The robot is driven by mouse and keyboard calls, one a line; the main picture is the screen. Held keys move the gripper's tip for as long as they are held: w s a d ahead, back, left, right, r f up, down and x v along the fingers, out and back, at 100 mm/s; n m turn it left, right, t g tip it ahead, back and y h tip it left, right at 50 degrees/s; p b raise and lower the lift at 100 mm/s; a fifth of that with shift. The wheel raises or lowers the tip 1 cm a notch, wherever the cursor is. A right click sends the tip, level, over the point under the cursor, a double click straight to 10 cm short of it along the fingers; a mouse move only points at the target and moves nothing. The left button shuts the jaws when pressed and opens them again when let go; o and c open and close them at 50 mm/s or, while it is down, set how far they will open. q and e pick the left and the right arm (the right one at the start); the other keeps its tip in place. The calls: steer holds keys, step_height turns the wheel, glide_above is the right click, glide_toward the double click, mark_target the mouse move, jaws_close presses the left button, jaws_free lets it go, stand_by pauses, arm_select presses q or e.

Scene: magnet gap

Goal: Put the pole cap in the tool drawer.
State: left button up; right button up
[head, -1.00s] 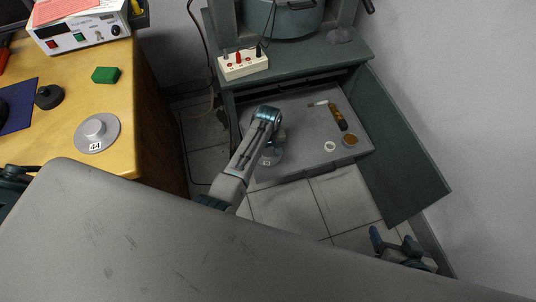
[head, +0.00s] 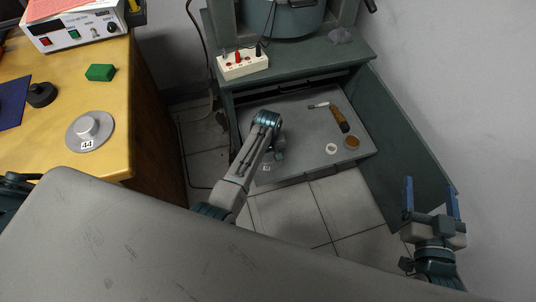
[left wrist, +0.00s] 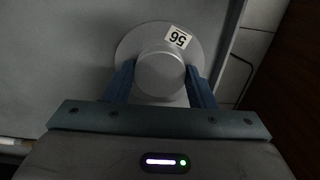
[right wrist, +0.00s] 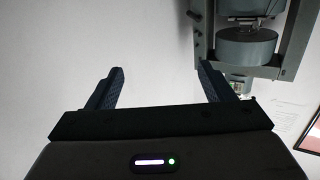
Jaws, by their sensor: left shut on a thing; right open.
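A grey round pole cap marked 56 (left wrist: 160,72) is between the fingers of my left gripper (left wrist: 160,88), which is shut on its knob. In the head view my left gripper (head: 276,156) is over the left front part of the open tool drawer (head: 305,125), and my arm hides most of the cap. I cannot tell whether the cap touches the drawer floor. Another grey cap marked 44 (head: 88,130) sits on the wooden bench. My right gripper (head: 430,192) is open and empty at the right, near the open cabinet door; its fingers also show in the right wrist view (right wrist: 160,82).
The drawer holds a screwdriver-like tool (head: 339,119), a white ring (head: 331,148) and a brown round piece (head: 352,142). The cabinet door (head: 400,165) stands open at the right. A white terminal box (head: 242,65) sits on the ledge above. The drawer's middle is clear.

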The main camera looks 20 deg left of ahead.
arm_select(q)
steer(key=shift+f, duration=0.1)
steer(key=o, duration=1.5)
steer(key=shift+o, duration=0.2)
